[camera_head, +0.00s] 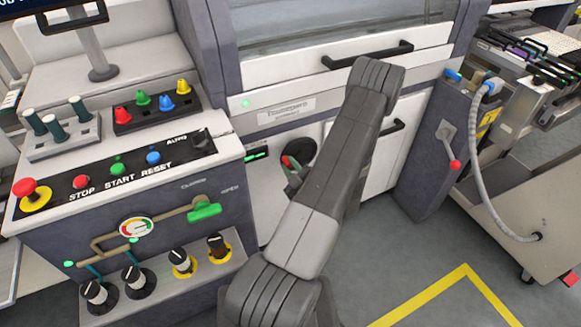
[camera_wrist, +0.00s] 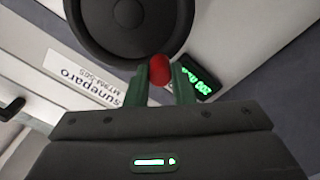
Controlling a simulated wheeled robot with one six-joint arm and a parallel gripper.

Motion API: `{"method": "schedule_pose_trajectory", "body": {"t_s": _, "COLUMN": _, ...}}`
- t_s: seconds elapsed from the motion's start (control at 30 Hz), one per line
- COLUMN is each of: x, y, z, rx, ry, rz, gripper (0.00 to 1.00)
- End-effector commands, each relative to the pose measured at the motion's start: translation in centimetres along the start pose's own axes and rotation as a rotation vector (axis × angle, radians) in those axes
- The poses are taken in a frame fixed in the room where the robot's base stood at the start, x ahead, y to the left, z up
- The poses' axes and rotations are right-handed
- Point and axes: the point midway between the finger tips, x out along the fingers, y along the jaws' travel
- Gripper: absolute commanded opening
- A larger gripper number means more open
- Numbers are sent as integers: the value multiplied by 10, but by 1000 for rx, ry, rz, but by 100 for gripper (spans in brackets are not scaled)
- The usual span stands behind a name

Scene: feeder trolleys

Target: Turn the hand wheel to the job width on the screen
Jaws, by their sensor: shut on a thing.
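The hand wheel (camera_head: 303,149) is a dark round disc on the white machine front, partly hidden by my arm. It fills the top of the wrist view (camera_wrist: 120,28), cut off by the frame edge. Its red knob (camera_wrist: 159,71) sits at the wheel's rim between the green fingers of my gripper (camera_wrist: 160,78), which is shut on it. In the head view my gripper (camera_head: 291,172) is at the wheel's lower left. A small green readout (camera_wrist: 195,82) is beside the wheel; its digits are too blurred to read surely. The screen (camera_head: 62,14) is mostly cut off at top left.
A control desk (camera_head: 120,185) with buttons, valves and knobs stands left of my arm. A drawer handle (camera_head: 367,55) is above the wheel. A grey post (camera_head: 437,150) with a red-tipped lever and a trolley (camera_head: 525,205) stand right. Floor is open at lower right.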

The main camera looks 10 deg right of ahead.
Motion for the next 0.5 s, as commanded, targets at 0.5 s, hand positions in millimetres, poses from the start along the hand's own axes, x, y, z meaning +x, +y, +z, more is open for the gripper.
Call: {"method": "schedule_pose_trajectory", "body": {"t_s": 0.5, "x": -4, "y": 0, "z": 1, "rx": -1, "ry": -2, "rz": 1, "gripper": 43}}
